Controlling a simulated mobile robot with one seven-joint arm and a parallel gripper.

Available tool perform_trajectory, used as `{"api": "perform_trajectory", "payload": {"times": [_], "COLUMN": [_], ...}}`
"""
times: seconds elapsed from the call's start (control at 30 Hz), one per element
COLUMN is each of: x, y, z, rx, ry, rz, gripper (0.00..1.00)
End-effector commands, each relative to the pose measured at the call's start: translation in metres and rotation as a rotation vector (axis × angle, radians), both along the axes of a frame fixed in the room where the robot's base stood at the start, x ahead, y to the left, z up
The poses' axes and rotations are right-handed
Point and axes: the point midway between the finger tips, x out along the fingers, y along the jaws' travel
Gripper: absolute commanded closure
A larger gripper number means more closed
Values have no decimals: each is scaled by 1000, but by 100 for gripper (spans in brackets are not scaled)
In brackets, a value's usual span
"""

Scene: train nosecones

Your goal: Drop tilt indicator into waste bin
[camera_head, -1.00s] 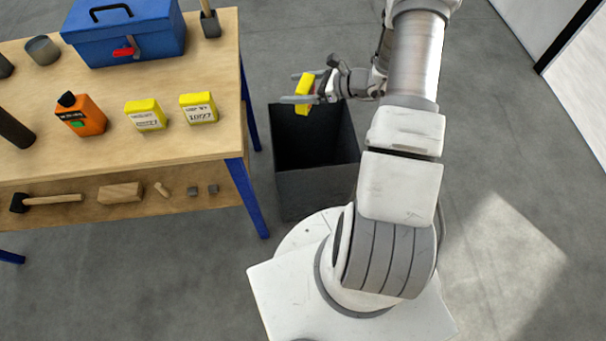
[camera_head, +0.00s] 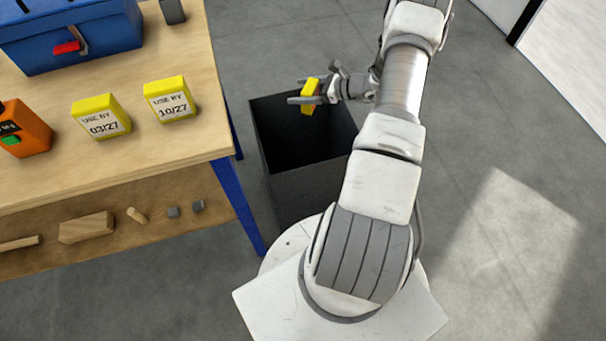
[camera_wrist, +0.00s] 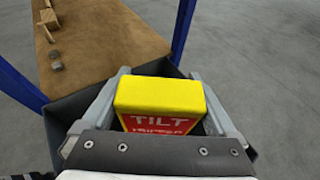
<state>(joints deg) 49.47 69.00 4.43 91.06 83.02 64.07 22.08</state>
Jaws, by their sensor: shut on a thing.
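The tilt indicator (camera_head: 309,95) is a small yellow block with a red label. My gripper (camera_head: 304,92) is shut on it and holds it above the opening of the dark grey waste bin (camera_head: 311,188). In the wrist view the yellow block (camera_wrist: 160,96) sits between the two fingers with the word TILT on its red face, and part of the bin (camera_wrist: 78,112) shows behind it. The bin stands on the floor to the right of the workbench. Its bottom inside is too dark to see.
The workbench (camera_head: 190,145) at left holds a blue toolbox (camera_head: 75,35), an orange device (camera_head: 22,130) and two yellow blocks labelled 03/27 (camera_head: 101,117) and 10/27 (camera_head: 170,100). Its lower shelf (camera_head: 110,245) carries small wooden and grey pieces. Floor at right is clear.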

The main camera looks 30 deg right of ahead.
Motion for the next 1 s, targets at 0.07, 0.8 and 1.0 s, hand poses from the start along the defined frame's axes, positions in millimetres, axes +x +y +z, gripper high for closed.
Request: {"api": "perform_trajectory", "payload": {"times": [0.07,0.8,1.0], "x": [0,0,0], "y": [0,1,1], "z": [-9,-53,-53], "rx": [0,0,0], "ry": [0,0,0], "rz": [0,1,1], "gripper": [62,3,0]}}
